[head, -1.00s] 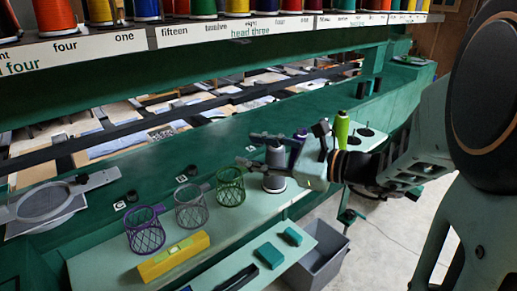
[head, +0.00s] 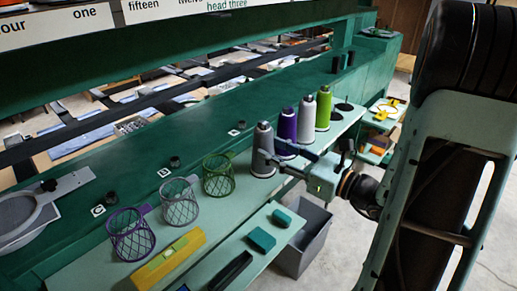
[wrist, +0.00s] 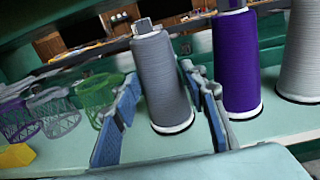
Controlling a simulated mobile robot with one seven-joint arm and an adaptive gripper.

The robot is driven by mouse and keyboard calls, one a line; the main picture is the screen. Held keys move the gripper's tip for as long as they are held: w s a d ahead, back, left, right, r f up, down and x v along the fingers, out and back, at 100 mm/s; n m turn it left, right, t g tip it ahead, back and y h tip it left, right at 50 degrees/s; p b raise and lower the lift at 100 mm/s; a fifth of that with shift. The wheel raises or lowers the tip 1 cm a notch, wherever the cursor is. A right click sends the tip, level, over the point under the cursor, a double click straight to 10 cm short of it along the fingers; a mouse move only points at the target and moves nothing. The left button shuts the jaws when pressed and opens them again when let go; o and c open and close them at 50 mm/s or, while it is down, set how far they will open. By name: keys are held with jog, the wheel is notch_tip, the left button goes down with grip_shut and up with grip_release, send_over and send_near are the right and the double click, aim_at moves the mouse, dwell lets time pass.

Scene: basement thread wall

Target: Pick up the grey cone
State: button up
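The grey cone (head: 263,150) of thread stands upright on the pale green shelf (head: 222,208), at the left end of a row of cones. In the wrist view the grey cone (wrist: 162,82) stands between my two fingers, which are spread to either side of it with visible gaps. My gripper (head: 290,163) is open, lies roughly level and comes at the cone from the right at about its lower to middle height. In the wrist view my gripper (wrist: 165,115) holds nothing. Contact between finger and cone cannot be made out.
A purple cone (head: 287,132) stands close to the right, then a pale cone (head: 306,118) and a green cone (head: 324,108). Green (head: 218,176), grey (head: 177,203) and purple (head: 130,236) wire baskets stand left. A grey bin (head: 303,240) sits below the shelf.

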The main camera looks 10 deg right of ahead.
jog(key=x, duration=0.9)
jog(key=shift+w+a, duration=0.1)
jog(key=shift+a, duration=0.1)
grip_shut()
